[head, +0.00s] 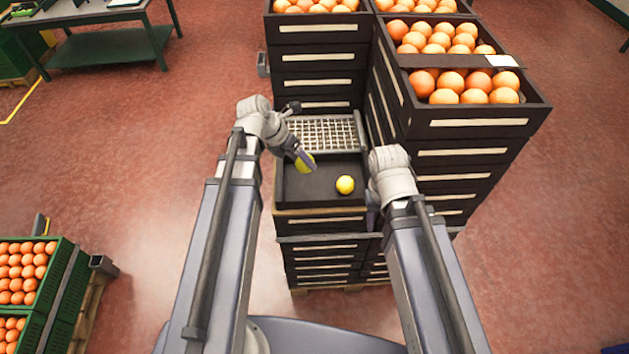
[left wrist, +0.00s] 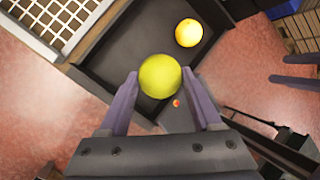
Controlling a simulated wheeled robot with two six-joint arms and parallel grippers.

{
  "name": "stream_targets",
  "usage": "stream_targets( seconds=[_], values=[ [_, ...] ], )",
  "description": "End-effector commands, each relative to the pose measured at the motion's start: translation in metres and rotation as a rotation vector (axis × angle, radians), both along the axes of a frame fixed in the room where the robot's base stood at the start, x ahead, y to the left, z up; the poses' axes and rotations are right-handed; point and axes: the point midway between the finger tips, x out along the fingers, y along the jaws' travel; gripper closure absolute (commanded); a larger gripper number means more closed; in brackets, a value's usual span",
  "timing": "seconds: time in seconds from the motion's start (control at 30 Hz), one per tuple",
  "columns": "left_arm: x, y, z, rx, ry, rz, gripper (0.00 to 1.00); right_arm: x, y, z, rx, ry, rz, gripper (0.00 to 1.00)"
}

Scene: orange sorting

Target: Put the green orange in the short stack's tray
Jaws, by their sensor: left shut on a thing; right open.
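The green orange (left wrist: 160,76), yellow-green and round, is held between the two fingers of my left gripper (left wrist: 160,100). In the head view the green orange (head: 305,162) is partly hidden by the left gripper (head: 304,160), over the dark tray. The short stack's tray (head: 308,192) is a black open box with a low rim. A yellow orange (head: 345,185) lies in its right part, and this orange also shows in the left wrist view (left wrist: 188,33). My right gripper (head: 373,208) is open beside the tray's right edge, mostly hidden by its own wrist.
A pale grid rack (head: 325,133) adjoins the tray's far side. Taller dark crate stacks (head: 460,122) with oranges stand behind and to the right. Green crates (head: 62,280) of oranges stand at lower left. A green table (head: 105,50) stands far left. Open red floor lies left of the stack.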

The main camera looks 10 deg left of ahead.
Motion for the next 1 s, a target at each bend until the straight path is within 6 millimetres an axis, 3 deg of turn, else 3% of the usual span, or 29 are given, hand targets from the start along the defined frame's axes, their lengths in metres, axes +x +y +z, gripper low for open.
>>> stream_targets(
  seconds=[0.33,0.63,1.0],
  values=[
    [0.000,0.000,-0.055,0.000,-0.001,0.002,1.00,0.000,0.000,-0.055,0.000,0.000,0.000,0.50],
    [0.000,0.000,-0.061,0.000,-0.001,0.002,1.00,0.000,0.000,-0.061,0.000,0.000,0.000,0.50],
    [0.000,0.001,-0.098,0.000,-0.001,0.002,1.00,0.000,0.000,-0.098,0.000,0.000,0.000,0.50]
  ],
)
